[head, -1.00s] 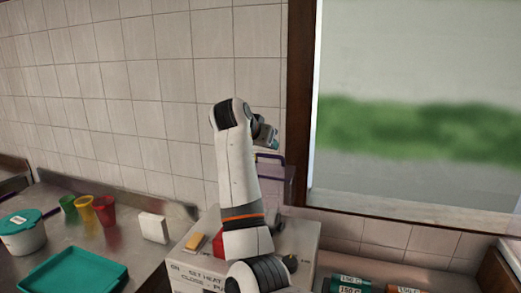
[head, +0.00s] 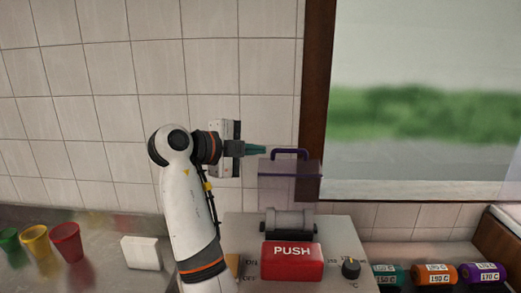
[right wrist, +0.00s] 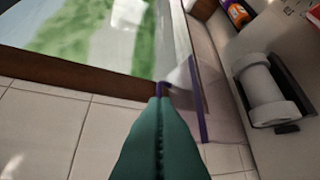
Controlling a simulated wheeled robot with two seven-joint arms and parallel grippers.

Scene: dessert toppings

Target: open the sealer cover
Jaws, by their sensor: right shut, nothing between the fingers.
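The sealer (head: 340,235) is a pale box with a red PUSH bar (head: 292,262) and a grey roller (head: 289,222) on top. Its see-through purple cover (head: 290,183) stands raised behind the roller, with a purple handle (head: 290,153) at its upper edge. My right gripper (head: 262,149) has teal fingers pointing right, at the left of the handle. The roller (right wrist: 262,95) lies to the right there. My left gripper is not in view.
A black knob (head: 351,268) sits on the sealer's right side. Several labelled rolls (head: 437,273) lie to the right. Green, yellow and red cups (head: 67,241) and a white block (head: 141,253) stand on the left counter. A tiled wall and window are behind.

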